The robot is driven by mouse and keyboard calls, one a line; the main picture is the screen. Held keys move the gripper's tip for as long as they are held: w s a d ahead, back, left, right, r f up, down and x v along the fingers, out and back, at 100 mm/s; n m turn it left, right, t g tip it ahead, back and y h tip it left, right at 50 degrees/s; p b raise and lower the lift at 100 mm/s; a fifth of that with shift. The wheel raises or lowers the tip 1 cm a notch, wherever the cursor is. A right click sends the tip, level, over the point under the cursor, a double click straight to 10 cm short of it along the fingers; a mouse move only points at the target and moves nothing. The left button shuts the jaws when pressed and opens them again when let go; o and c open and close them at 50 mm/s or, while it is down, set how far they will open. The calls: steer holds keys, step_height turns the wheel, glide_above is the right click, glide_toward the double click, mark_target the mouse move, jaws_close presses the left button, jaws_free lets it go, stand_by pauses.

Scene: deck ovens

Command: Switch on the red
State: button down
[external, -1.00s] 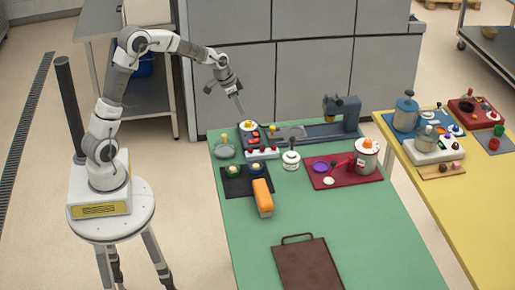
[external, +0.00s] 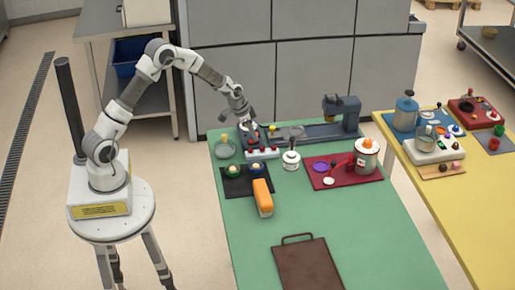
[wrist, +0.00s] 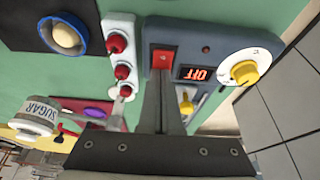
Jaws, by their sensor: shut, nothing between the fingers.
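A red rocker switch (wrist: 163,60) sits on a dark blue-grey panel (wrist: 212,50) in the wrist view. A small display (wrist: 193,73) on the panel, upside down in this view, reads OFF in red. My gripper (wrist: 164,82) is shut and empty, with its narrow fingertips at the near edge of the red switch. I cannot tell whether they touch it. In the external view my gripper (external: 249,124) is low over the panel at the far left of the green table and partly hides it.
A white strip with red knobs (wrist: 122,71) stands beside the panel. A yellow knob on a white dial (wrist: 244,71) and another yellow knob (wrist: 186,105) are close to the fingers. A sugar jar (wrist: 38,113) stands nearby.

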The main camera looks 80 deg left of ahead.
stand_by(0.4)
steer(key=shift+w+f+g+p, duration=0.1)
steer(key=shift+w+g+p, duration=0.15)
steer(key=shift+p, duration=0.2)
steer(key=shift+s+f, duration=0.1)
steer(key=shift+s, duration=0.1)
steer(key=shift+s+b, duration=0.45)
steer(key=shift+s, duration=0.3)
